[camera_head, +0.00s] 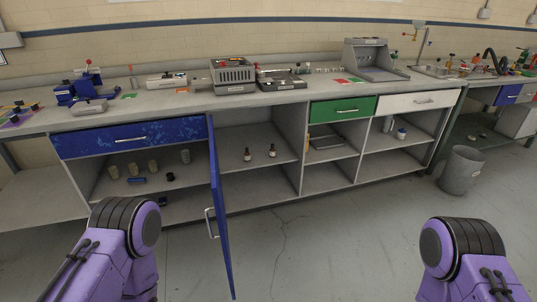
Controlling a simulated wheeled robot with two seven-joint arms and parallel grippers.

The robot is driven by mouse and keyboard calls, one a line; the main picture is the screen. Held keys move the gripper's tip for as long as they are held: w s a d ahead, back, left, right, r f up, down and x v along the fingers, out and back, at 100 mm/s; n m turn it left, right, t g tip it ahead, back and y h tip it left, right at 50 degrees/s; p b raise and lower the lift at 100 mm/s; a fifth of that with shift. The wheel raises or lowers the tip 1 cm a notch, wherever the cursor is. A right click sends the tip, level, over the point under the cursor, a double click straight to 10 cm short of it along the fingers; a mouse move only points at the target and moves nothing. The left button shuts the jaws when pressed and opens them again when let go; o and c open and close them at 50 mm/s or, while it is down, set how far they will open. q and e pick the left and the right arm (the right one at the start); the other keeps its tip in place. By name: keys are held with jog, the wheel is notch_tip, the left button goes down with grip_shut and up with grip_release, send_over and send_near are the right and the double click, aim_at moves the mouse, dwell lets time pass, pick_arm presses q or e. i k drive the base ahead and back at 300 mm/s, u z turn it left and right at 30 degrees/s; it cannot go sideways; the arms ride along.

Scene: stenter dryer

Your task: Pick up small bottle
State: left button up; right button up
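Two small dark bottles with light labels stand upright on the upper shelf of the open middle compartment of the bench. The left small bottle (247,155) and the right small bottle (272,151) are a short gap apart. Only purple and black links of my arms show at the lower left and lower right. Neither gripper is in view, and both small bottles are clear of my arms.
A blue cabinet door (219,220) stands open toward me, just left of the bottles. A grey bin (460,170) is at the right. The floor in front is clear.

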aim_at(247, 156)
jog(key=z, duration=0.6)
jog(key=i, duration=1)
jog(key=z, duration=0.35)
jog(key=i, duration=1.05)
jog(key=u, duration=0.85)
jog(key=i, duration=0.75)
jog(key=u, duration=0.4)
